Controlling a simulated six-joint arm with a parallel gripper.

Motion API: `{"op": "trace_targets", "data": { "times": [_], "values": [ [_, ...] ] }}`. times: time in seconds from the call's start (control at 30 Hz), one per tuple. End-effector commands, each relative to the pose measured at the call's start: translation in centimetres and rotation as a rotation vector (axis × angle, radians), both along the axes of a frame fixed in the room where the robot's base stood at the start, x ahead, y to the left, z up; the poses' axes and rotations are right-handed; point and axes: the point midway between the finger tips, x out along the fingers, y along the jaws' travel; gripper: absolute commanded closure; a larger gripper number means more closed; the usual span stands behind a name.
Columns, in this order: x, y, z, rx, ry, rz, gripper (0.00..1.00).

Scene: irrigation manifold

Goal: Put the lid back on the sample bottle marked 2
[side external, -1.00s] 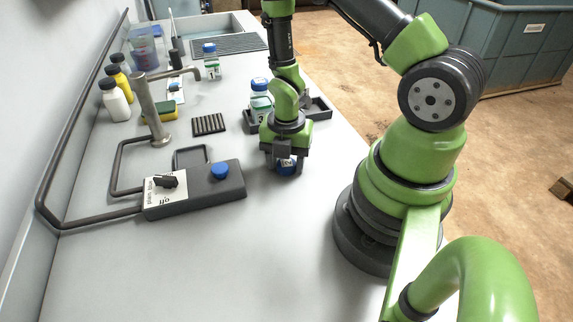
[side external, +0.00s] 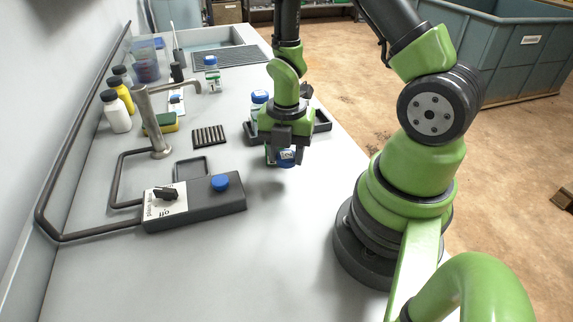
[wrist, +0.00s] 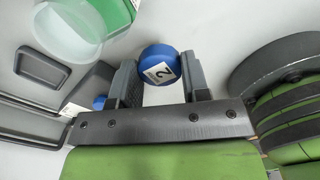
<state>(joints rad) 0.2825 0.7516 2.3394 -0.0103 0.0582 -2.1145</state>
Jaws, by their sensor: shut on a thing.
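My gripper (side external: 287,155) is shut on a blue lid (wrist: 159,66) with a white tag marked 2. The lid also shows in the side view (side external: 288,158), held above the bench with a shadow below. In the wrist view a translucent round vessel (wrist: 68,32) and a green and white piece (wrist: 110,12) are at the upper left, apart from the lid; I cannot tell if they are one bottle. In the side view a blue-capped bottle (side external: 259,98) stands behind my gripper, partly hidden. No number on it is readable.
A control box (side external: 205,208) with a blue button is front left, near a metal tap (side external: 153,120). Another blue-capped bottle (side external: 212,76) stands farther back. The front bench is clear.

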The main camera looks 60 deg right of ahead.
Motion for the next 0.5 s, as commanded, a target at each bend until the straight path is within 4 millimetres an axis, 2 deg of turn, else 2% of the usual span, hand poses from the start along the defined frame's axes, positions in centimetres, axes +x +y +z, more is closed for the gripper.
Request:
{"op": "trace_targets", "data": {
  "times": [0.1,0.33,0.5],
  "values": [
    [0.1,0.0,2.0,-0.002,-0.006,0.000,0.79],
    [0.4,-0.3,4.4,-0.002,-0.005,-0.006,0.79],
    [2.5,-1.9,6.7,-0.004,-0.008,-0.053,0.79]
  ]
}}
